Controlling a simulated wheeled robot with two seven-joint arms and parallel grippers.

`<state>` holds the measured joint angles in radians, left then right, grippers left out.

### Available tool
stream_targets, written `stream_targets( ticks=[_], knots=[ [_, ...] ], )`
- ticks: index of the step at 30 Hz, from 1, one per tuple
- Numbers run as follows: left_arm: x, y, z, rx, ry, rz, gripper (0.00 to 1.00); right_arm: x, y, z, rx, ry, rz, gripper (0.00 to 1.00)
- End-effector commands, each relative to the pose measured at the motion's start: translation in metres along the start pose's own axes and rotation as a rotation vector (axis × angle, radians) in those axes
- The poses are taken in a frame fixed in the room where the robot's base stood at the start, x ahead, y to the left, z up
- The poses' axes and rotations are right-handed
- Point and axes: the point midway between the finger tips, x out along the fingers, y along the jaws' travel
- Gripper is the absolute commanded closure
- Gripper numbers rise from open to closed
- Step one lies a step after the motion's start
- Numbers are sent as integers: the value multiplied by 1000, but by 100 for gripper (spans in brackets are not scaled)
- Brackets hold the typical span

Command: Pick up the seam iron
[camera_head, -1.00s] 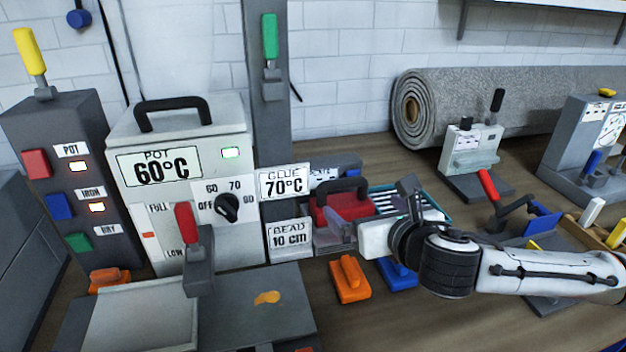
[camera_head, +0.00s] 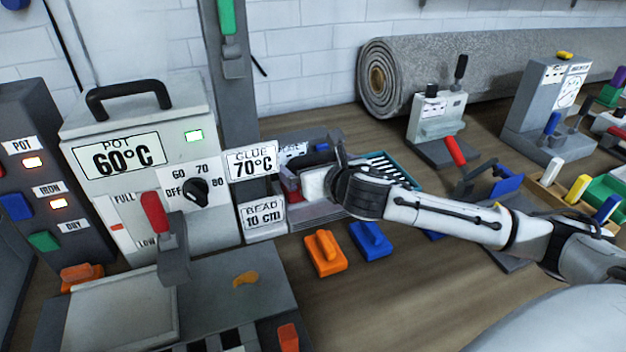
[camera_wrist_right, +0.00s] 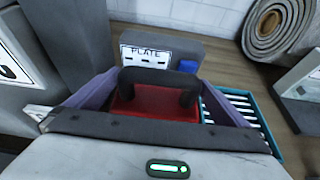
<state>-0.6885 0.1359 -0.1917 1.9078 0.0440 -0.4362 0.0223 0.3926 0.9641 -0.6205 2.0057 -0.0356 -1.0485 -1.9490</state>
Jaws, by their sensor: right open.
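The seam iron appears as a red body (camera_wrist_right: 155,107) with a black arched handle (camera_wrist_right: 160,75) in the right wrist view. My right gripper (camera_wrist_right: 155,90) is open, with one purple finger on each side of the iron. I cannot tell whether the fingers touch it. In the head view, my right gripper (camera_head: 314,183) covers most of the iron, and only a bit of red (camera_head: 290,180) shows behind it. My left gripper is not in view.
A box labelled PLATE (camera_wrist_right: 160,50) stands behind the iron. A teal slatted tray (camera_head: 408,184) lies to its right. The glue pot (camera_head: 130,190) stands left.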

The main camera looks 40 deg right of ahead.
Motion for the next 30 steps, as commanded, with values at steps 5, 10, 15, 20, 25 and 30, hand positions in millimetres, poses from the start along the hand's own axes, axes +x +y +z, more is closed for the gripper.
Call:
stream_targets(
  ticks=[5,10,15,20,25,30],
  knots=[
    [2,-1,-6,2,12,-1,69,1,0,0,-1,0,1,0],
    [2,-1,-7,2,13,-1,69,1,0,0,-1,0,1,19],
    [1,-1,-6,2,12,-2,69,1,0,0,0,-1,1,47],
    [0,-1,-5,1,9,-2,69,0,0,6,1,-13,2,68],
    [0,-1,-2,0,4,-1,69,0,0,6,1,-13,2,68],
    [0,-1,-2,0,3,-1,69,-1,0,11,1,-15,2,68]
  ],
)
